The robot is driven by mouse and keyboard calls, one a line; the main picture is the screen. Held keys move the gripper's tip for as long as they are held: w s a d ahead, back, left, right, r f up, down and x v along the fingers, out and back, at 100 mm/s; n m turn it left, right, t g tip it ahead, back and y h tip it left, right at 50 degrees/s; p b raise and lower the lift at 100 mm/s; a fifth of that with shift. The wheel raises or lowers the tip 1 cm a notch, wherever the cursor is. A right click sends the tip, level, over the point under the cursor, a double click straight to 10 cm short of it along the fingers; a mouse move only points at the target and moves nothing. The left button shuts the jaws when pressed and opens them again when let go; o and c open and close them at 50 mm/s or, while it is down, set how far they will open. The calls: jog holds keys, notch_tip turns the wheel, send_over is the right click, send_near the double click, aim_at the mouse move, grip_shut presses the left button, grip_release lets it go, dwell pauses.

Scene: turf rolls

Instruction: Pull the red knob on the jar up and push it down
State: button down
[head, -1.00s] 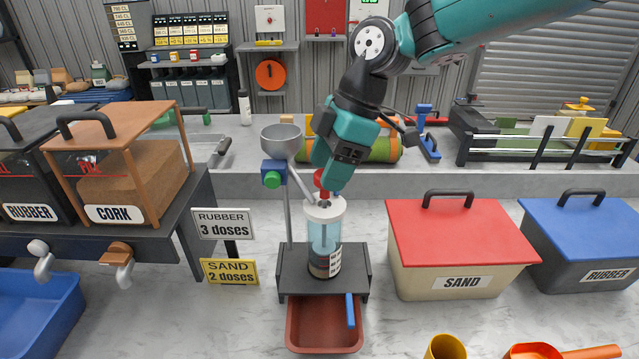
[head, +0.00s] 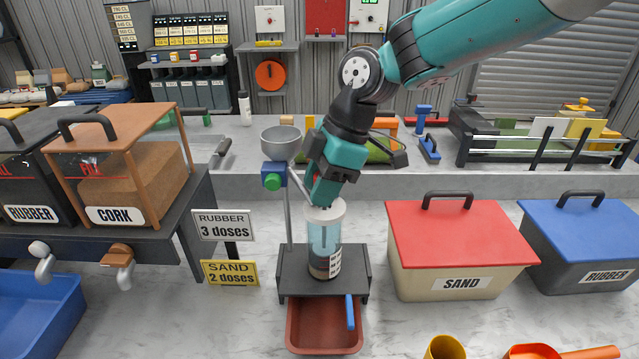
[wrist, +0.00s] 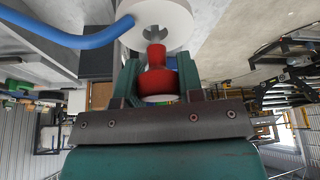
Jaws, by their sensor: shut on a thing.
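The jar (head: 324,238) is a clear cylinder with a white lid and bluish contents over darker layers. It stands upright on a dark stand (head: 290,272) in the head view. My gripper (head: 321,198) is right above the lid, pointing down. In the wrist view its two green fingers (wrist: 158,80) are shut on the red knob (wrist: 157,84), one on each side. A short red neck of the knob reaches to the white lid (wrist: 178,22). In the head view the knob is mostly hidden by my gripper.
A grey funnel (head: 281,140) and a green knob (head: 272,181) stand close left of the jar. A red-brown tray (head: 325,335) and a blue handle (head: 350,312) are below. The SAND bin (head: 455,250) is at right, dose signs (head: 222,225) at left.

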notch_tip(320, 180, up, 6)
jog(key=p, duration=0.2)
jog(key=shift+w+f+p, duration=0.1)
jog(key=shift+f+p, duration=0.15)
jog(key=shift+p, duration=0.1)
jog(key=c, duration=0.8)
grip_release()
jog(key=shift+r, duration=0.1)
jog(key=shift+o, duration=0.2)
jog(key=p+v, duration=0.3)
jog(key=v, duration=1.4)
jog(key=shift+d, duration=0.25)
